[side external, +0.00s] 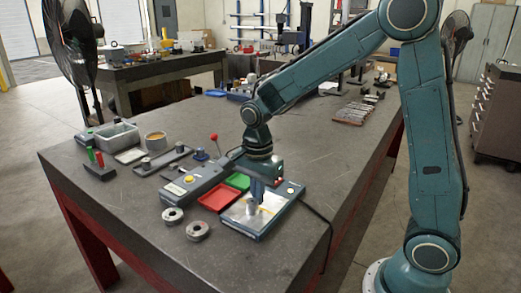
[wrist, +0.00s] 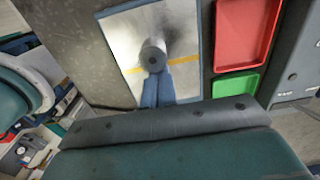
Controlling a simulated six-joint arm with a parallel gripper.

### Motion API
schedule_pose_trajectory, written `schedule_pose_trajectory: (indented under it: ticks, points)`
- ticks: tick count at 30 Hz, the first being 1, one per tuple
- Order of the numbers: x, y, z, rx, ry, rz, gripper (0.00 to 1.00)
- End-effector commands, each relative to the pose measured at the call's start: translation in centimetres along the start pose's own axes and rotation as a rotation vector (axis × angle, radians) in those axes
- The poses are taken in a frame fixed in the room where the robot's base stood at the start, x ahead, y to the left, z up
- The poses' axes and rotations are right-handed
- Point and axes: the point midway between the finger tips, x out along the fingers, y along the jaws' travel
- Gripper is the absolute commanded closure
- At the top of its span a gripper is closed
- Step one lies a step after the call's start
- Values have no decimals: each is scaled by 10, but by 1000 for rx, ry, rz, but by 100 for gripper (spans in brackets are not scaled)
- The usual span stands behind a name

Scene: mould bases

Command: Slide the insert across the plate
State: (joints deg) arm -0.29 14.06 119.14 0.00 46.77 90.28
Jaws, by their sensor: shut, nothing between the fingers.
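The insert (wrist: 152,54) is a grey upright cylinder on the shiny metal plate (wrist: 118,32), and it also shows in the side view (side external: 251,208). The plate (side external: 237,218) has a dark blue-grey frame and a yellow line across it. My gripper (wrist: 155,74) is shut with nothing between its blue fingers. It points down at the plate, and its fingertips are right beside the insert, at its lower edge in the wrist view. In the side view the gripper (side external: 257,197) partly covers the plate. I cannot tell whether the fingers touch the insert.
A red tray (side external: 221,198) and a green tray (side external: 238,181) lie just left of and behind the plate. A control box with a red-knobbed lever (side external: 214,138) stands behind. The table's front corner is clear.

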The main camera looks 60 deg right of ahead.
Motion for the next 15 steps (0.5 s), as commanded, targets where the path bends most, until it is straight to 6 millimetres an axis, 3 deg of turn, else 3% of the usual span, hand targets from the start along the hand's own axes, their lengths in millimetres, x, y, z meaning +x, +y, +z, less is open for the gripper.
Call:
schedule_pose_trajectory:
  ticks: [15]
  points:
    - [0, 0, 8, 0, 0, 0, 100]
